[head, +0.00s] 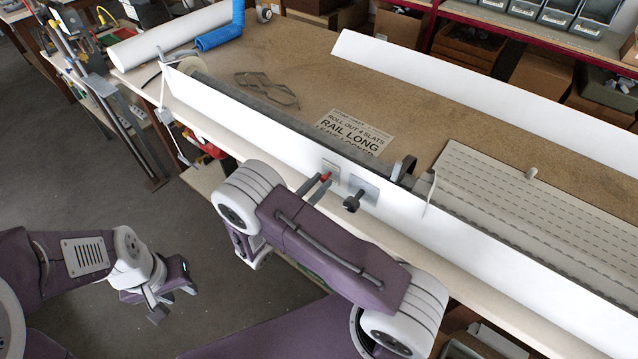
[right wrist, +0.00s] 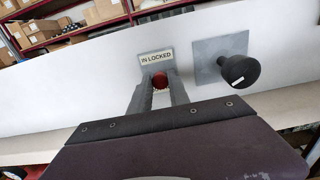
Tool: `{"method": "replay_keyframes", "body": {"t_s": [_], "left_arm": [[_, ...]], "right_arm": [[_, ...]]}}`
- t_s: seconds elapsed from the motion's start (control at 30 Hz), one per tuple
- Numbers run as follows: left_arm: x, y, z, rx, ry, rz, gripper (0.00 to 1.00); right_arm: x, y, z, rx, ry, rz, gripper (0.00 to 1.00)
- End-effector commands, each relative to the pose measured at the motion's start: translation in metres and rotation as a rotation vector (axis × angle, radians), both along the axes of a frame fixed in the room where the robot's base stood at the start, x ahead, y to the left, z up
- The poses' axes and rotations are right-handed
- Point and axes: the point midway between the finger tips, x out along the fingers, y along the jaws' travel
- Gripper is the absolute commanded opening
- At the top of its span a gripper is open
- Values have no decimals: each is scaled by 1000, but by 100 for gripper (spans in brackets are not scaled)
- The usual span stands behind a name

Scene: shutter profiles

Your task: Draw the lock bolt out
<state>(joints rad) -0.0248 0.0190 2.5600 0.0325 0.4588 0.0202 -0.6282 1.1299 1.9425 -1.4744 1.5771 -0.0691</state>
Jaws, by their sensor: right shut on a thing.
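The lock bolt shows as a red knob (head: 326,176) on the white front rail (head: 270,127), by a small plate. In the right wrist view the red knob (right wrist: 160,80) sits under a label (right wrist: 156,58) reading "IN LOCKED". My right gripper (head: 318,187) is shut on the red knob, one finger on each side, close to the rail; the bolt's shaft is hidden. My left gripper (head: 171,298) is open and empty, low at the left over the floor, far from the rail.
A black knob (head: 351,203) on a grey plate (head: 366,188) stands out from the rail just right of my right gripper. A printed sign (head: 355,131) lies on the brown bench top (head: 310,75). Grey slats (head: 530,190) lie at the right. The floor at the left is clear.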

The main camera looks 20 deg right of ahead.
Motion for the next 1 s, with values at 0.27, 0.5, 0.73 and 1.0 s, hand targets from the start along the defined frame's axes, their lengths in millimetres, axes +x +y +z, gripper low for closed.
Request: {"method": "replay_keyframes", "body": {"t_s": [0.27,0.5,0.73,1.0], "left_arm": [[0,0,0,0,0,0,36],[0,0,0,0,0,0,36],[0,0,0,0,0,0,36],[0,0,0,0,0,0,36]], "right_arm": [[-9,18,1,-1,-3,4,0],[-13,23,1,0,-1,1,0],[-13,23,0,0,-1,1,44],[-13,23,0,0,0,0,44]]}}
